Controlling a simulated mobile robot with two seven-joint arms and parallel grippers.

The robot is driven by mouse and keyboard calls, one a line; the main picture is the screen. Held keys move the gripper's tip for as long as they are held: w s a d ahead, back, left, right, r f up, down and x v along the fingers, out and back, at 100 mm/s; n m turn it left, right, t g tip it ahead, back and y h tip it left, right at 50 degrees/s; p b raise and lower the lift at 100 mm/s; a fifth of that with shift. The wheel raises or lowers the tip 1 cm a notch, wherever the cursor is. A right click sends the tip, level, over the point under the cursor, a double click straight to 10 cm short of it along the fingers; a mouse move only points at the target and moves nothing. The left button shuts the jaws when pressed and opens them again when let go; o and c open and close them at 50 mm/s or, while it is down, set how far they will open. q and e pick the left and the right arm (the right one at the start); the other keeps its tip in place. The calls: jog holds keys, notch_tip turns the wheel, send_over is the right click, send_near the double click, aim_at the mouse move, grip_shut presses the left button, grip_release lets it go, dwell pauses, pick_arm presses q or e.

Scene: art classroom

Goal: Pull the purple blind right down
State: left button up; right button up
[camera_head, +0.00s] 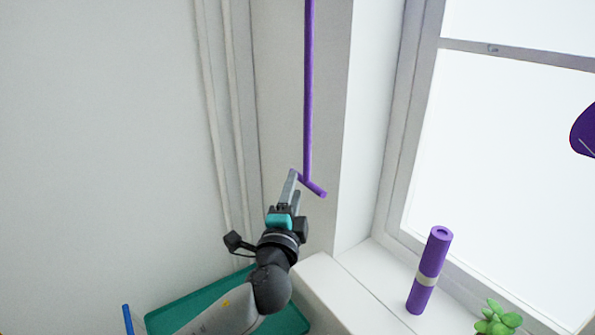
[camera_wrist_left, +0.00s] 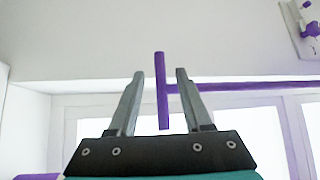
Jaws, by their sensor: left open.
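A long thin purple rod (camera_head: 309,90) hangs down by the wall beside the window. It ends in a short purple crossbar (camera_head: 318,190). My left gripper (camera_head: 297,182) is open at the rod's lower end, by the crossbar. In the left wrist view, the crossbar (camera_wrist_left: 162,95) shows between the two open fingers (camera_wrist_left: 160,74), with a gap on each side, and the rod (camera_wrist_left: 250,86) runs off to the right past one finger. I cannot tell the exact depth between fingers and crossbar. No blind sheet can be made out. My right gripper is not in view.
The bright window (camera_head: 500,150) fills the right. A purple roll with a pale band (camera_head: 432,260) stands on the sill (camera_head: 365,285), near a green plant (camera_head: 497,318). A purple shape (camera_head: 585,130) is cut off at the right edge. A teal surface (camera_head: 170,315) lies below my arm.

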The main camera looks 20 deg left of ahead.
pick_arm(q)
jog(key=shift+w+a+r+p, duration=0.15)
jog(key=shift+w+p, duration=0.05)
jog(key=shift+w, duration=1.1)
jog(key=shift+w+a+r+p, duration=0.15)
jog(key=shift+w, duration=1.1)
jog(key=shift+c, duration=0.2)
grip_shut()
